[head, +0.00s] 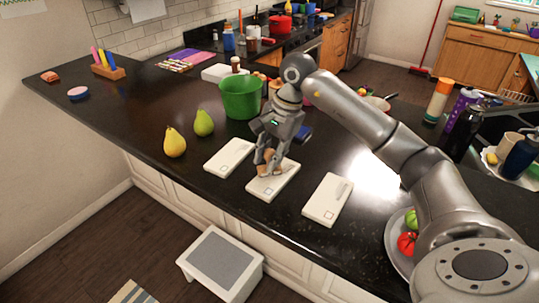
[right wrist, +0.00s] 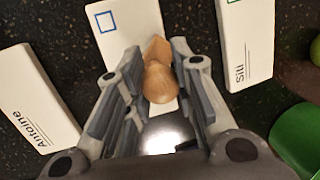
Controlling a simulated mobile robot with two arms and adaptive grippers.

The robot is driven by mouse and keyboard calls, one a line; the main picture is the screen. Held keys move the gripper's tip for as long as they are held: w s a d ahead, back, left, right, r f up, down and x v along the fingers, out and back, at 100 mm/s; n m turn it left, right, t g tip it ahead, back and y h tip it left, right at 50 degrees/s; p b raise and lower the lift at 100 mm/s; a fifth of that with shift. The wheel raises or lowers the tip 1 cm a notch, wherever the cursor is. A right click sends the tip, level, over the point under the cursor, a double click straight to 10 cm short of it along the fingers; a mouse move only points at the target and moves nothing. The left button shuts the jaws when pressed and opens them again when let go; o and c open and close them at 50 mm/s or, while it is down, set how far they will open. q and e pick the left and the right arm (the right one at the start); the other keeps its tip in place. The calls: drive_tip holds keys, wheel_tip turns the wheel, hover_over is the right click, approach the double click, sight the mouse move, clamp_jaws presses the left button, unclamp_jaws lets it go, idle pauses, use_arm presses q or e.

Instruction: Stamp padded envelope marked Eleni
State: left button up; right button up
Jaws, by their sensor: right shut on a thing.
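Three white padded envelopes lie in a row on the dark counter. In the head view they are the left envelope (head: 225,160), the middle envelope (head: 284,185) and the right envelope (head: 327,203). In the right wrist view one reads Siti (right wrist: 246,35) and one reads Antoine (right wrist: 35,100). The envelope between them (right wrist: 125,22) has a blue square outline at one corner; its name is hidden. My right gripper (head: 269,168) is shut on a wooden stamp (right wrist: 159,75) over the middle envelope. Whether the stamp touches it is unclear. My left gripper is out of view.
A green pot (head: 240,97) stands behind the envelopes. A yellow pear (head: 174,142) and a green pear (head: 204,123) stand to their left. A plate with tomatoes (head: 399,248) is at the right edge. The counter's left part is mostly clear.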

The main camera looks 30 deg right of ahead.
drive_tip(key=shift+f, duration=0.1)
drive_tip(key=shift+r+p, duration=0.65)
drive_tip(key=shift+r, duration=0.25)
drive_tip(key=shift+r+p, duration=1.6)
drive_tip(key=shift+r, duration=1.05)
